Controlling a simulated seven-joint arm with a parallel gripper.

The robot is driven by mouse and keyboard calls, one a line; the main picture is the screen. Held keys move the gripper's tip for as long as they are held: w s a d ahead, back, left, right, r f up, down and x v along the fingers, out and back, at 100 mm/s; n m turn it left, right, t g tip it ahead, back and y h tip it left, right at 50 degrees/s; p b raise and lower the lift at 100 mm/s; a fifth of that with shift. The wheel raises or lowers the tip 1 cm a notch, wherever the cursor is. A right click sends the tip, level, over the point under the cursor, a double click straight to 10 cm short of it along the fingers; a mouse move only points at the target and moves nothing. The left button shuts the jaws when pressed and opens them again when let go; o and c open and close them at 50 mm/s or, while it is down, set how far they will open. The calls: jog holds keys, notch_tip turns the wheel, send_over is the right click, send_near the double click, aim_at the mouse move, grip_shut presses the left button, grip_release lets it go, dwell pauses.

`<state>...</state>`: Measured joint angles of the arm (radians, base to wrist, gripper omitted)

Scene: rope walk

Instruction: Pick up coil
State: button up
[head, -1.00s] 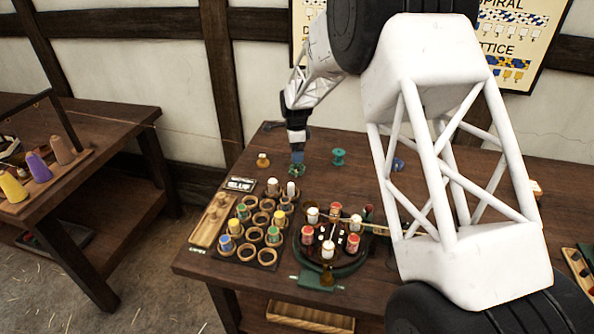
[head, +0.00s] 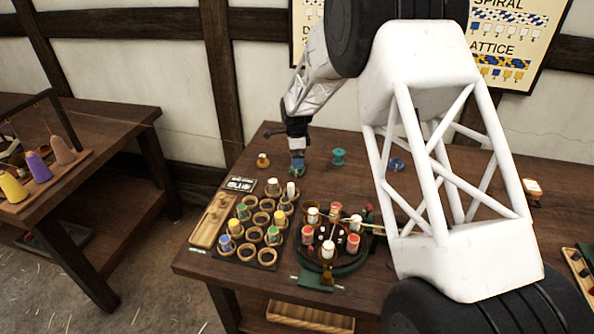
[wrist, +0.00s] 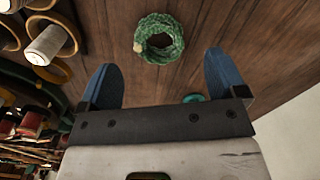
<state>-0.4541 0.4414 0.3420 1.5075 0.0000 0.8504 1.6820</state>
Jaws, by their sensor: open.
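The coil (wrist: 158,38) is a ring of green braided rope with a pale end, lying flat on the brown table in the wrist view. My gripper (wrist: 160,68) is open, its two blue fingers spread apart, and the coil shows beyond and between the fingertips with nothing held. In the head view my gripper (head: 297,167) is low over the back part of the table and mostly hides the coil.
In front are a rack of ring holders (head: 262,257) with coloured spools and a round braiding stand (head: 360,262). A blue coil (head: 397,164) lies farther right.

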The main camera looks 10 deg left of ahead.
jog(key=shift+s+f, duration=0.1)
jog(key=shift+f, duration=2.45)
jog(key=c, duration=1)
notch_tip(320, 180, up, 18)
